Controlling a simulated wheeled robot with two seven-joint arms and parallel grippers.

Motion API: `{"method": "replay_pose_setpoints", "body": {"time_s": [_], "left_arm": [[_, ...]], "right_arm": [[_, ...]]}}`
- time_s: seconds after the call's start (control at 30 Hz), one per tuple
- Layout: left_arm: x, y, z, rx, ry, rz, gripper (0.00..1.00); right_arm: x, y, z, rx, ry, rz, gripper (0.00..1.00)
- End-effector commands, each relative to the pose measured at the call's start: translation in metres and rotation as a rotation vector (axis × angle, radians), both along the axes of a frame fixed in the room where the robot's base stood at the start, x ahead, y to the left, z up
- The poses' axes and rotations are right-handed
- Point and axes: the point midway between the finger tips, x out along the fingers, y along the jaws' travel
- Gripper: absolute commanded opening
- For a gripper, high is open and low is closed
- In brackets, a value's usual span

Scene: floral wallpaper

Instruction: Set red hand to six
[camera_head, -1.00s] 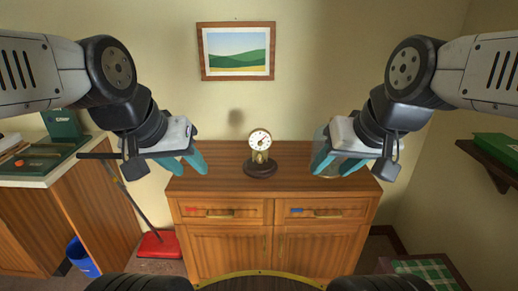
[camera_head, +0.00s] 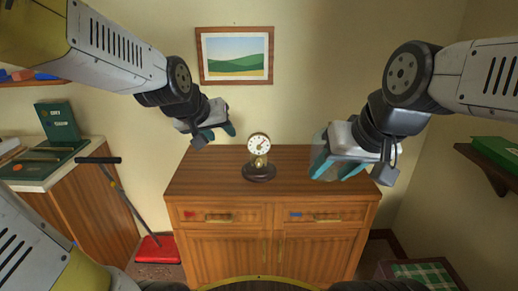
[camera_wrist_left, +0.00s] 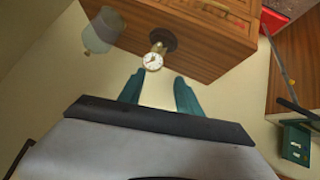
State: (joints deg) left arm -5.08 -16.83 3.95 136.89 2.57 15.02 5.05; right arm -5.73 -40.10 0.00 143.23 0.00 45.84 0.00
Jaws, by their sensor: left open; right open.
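A small clock (camera_head: 259,146) with a white round dial and brass body stands upright on a dark round base on top of the wooden cabinet (camera_head: 210,180). It also shows in the left wrist view (camera_wrist_left: 153,62), beyond the fingertips. Its hands are too small for me to tell a red one. My left gripper (camera_head: 221,134) is open and empty, in the air to the left of the clock; its teal fingers (camera_wrist_left: 158,90) spread in the wrist view. My right gripper (camera_head: 331,165) is open and empty, to the right of the clock, near the cabinet's right side.
A glassy, see-through object (camera_head: 320,148) stands behind my right gripper, and shows in the left wrist view (camera_wrist_left: 101,32). A framed picture (camera_head: 236,55) hangs above the clock. A counter (camera_head: 35,175) is at left, a shelf (camera_head: 490,170) at right.

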Motion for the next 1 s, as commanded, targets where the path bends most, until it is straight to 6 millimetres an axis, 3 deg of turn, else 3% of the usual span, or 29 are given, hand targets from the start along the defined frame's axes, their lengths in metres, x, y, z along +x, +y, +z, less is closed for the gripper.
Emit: {"method": "replay_pose_setpoints", "body": {"time_s": [0.03,0.2,0.4,0.5,0.73,0.9,1.0], "left_arm": [[0.027,-0.01,-0.009,-0.022,-0.023,0.011,0.41],[0.107,-0.04,-0.029,-0.116,-0.147,0.059,0.41],[0.182,-0.072,-0.068,-0.244,-0.285,0.133,0.41],[0.209,-0.085,-0.095,-0.311,-0.351,0.179,0.41],[0.245,-0.101,-0.165,-0.458,-0.503,0.312,0.41],[0.246,-0.103,-0.21,-0.533,-0.597,0.407,0.41],[0.242,-0.102,-0.226,-0.555,-0.634,0.442,0.41]], "right_arm": [[0.0,0.0,0.0,0.0,0.0,0.0,0.46],[0.0,0.0,0.0,0.0,0.0,0.0,0.46],[0.0,0.0,0.0,0.0,0.0,0.0,0.46],[0.0,0.0,0.0,0.0,0.0,0.0,0.46],[0.0,0.0,0.0,0.0,0.0,0.0,0.46],[0.0,0.0,0.0,0.0,0.0,0.0,0.46],[0.0,0.0,0.0,0.0,0.0,0.0,0.46]]}}
